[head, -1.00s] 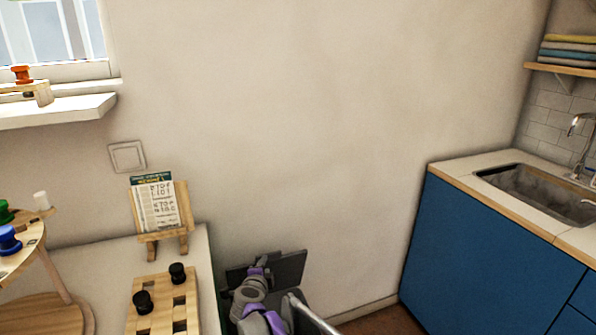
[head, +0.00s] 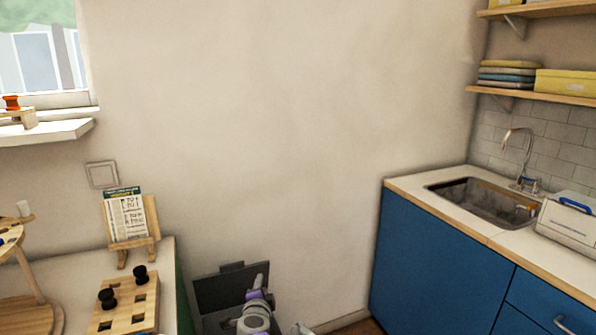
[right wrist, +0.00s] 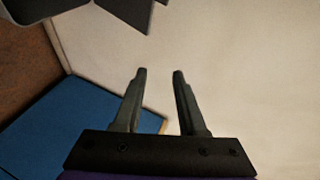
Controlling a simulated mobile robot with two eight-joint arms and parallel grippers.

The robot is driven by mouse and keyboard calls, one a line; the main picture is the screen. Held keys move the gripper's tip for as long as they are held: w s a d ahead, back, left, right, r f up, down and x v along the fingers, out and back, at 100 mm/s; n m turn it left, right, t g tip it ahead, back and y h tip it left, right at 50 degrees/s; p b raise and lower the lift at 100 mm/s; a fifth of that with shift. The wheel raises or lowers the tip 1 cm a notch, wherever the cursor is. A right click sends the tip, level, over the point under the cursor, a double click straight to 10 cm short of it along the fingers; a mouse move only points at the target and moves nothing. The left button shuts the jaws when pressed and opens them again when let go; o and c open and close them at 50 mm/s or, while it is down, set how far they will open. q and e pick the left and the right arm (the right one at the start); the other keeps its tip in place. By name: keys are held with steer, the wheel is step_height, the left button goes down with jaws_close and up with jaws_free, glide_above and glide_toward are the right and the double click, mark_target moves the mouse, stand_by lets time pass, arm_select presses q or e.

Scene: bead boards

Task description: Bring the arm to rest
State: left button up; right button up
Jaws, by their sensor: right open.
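My right arm (head: 256,312), pale grey with purple bands, shows at the bottom of the head view, low in the gap between the white table and the blue cabinet. I cannot make out its fingers there. In the right wrist view my right gripper (right wrist: 160,73) has its two dark fingers apart, with nothing between them. Behind the fingers are the pale wall (right wrist: 240,70) and part of a blue surface (right wrist: 75,125). My left gripper is not in view.
The table at left bears a wooden board (head: 128,312) with two black pegs and a small easel (head: 150,225) with a printed card. The blue cabinet (head: 430,270) with a sink (head: 475,197) stands at right. A white box (head: 570,222) is on its counter. Wall between is bare.

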steer(key=s+d+r+n+y, duration=0.3)
steer(key=s+d+r+n, duration=0.15)
steer(key=r, duration=0.25)
steer(key=s+d+n+g+y, duration=0.2)
steer(key=s+d+n, duration=0.35)
steer(key=s, duration=0.55)
steer(key=s+d+f+n+g+h, duration=0.25)
steer(key=s+d+f, duration=0.35)
steer(key=s, duration=0.5)
steer(key=s+d+f+n+g+h, duration=0.1)
steer(key=s+d+f+g, duration=0.2)
steer(key=s+d+f, duration=0.55)
steer(key=s+d+f+n+g+h, duration=0.1)
steer(key=s+d+f+g+h, duration=0.2)
steer(key=s, duration=1.1)
arm_select(q)
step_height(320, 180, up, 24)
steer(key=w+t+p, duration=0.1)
steer(key=p, duration=2)
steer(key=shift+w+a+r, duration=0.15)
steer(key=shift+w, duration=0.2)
arm_select(e)
step_height(320, 180, up, 25)
steer(key=w+t, duration=0.1)
steer(key=w, duration=0.1)
steer(key=shift+w+y, duration=0.3)
steer(key=shift+y, duration=0.15)
